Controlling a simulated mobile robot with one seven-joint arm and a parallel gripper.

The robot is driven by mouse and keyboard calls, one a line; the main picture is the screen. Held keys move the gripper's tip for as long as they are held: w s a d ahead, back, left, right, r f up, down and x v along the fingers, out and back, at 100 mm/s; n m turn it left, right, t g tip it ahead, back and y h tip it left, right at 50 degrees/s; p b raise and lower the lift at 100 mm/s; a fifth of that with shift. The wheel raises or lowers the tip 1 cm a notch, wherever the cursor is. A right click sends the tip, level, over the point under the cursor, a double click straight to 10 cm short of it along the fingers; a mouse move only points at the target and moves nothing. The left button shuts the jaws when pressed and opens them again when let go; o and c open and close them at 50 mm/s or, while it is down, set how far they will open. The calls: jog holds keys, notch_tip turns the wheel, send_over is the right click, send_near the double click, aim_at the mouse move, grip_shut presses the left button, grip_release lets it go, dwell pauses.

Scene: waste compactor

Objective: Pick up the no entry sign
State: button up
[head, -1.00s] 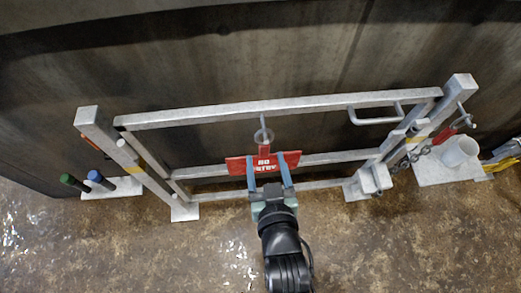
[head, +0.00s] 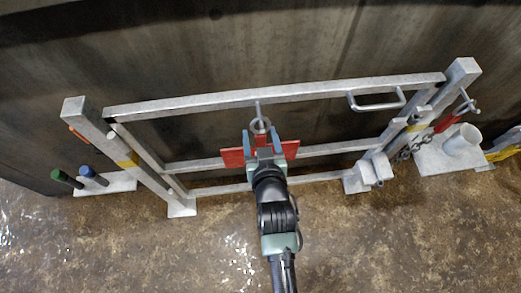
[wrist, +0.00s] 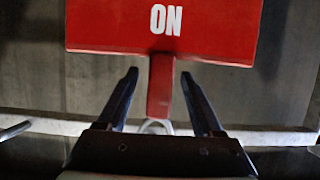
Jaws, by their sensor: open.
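The red no entry sign (head: 231,157) hangs in the middle of the metal gate from a ring at its top. My gripper partly covers it in the head view. In the wrist view the wide red plate of the sign (wrist: 110,25) shows the white letters "ON", with part of it cut off by the frame. My gripper (wrist: 158,76) is open, and the sign's narrow red stem shows between its two fingers with gaps at both sides. In the head view my gripper (head: 260,132) is in front of the sign's upper part.
The grey gate (head: 270,93) has a handle (head: 377,104) at its upper right and a latch with a chain at its right post. Green and blue grips (head: 93,174) stand at the left. A white cup-like holder (head: 461,141) stands at the right. The near floor is clear.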

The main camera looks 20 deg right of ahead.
jog(key=shift+x, duration=1.2)
grip_shut()
jog(key=shift+r, duration=0.1)
dwell(0.4)
